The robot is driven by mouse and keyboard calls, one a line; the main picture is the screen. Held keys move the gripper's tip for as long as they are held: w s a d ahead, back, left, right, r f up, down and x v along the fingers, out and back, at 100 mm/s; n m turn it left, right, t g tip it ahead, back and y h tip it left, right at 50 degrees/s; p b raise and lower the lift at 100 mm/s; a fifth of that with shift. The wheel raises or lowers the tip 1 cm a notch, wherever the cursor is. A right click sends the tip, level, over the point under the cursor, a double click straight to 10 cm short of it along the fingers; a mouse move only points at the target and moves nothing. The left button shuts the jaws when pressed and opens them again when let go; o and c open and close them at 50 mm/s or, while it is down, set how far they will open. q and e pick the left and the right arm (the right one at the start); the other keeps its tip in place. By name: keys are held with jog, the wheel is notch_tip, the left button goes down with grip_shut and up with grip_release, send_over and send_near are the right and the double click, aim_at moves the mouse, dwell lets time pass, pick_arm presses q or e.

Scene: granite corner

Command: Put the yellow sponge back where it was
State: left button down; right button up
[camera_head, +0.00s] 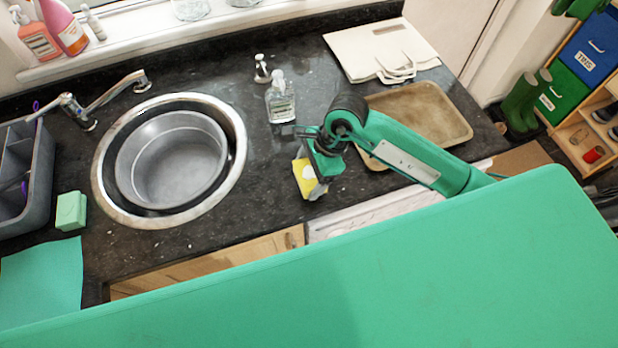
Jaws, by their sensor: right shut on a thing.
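The yellow sponge (303,179) is in the jaws of my right gripper (316,184), over the front part of the dark granite worktop (262,205). My right arm comes in from the right, and the gripper points down, shut on the sponge. The gripper hides part of the sponge. I cannot tell whether the sponge touches the worktop. My left gripper is not in view.
A round sink (237,125) with a metal bowl (172,160) in it lies to the left. A soap bottle (281,103) stands behind the gripper. A tray (440,115) is at right. A green block (71,211) and grey caddy (38,180) are far left.

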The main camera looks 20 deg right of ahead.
aim_at(309, 182)
notch_tip(309, 182, down, 3)
jog(key=shift+f+p, duration=0.2)
jog(key=shift+p, duration=0.4)
jog(key=shift+f, duration=0.35)
jog(key=shift+f, duration=0.1)
jog(key=shift+f, duration=0.15)
jog(key=o, duration=0.9)
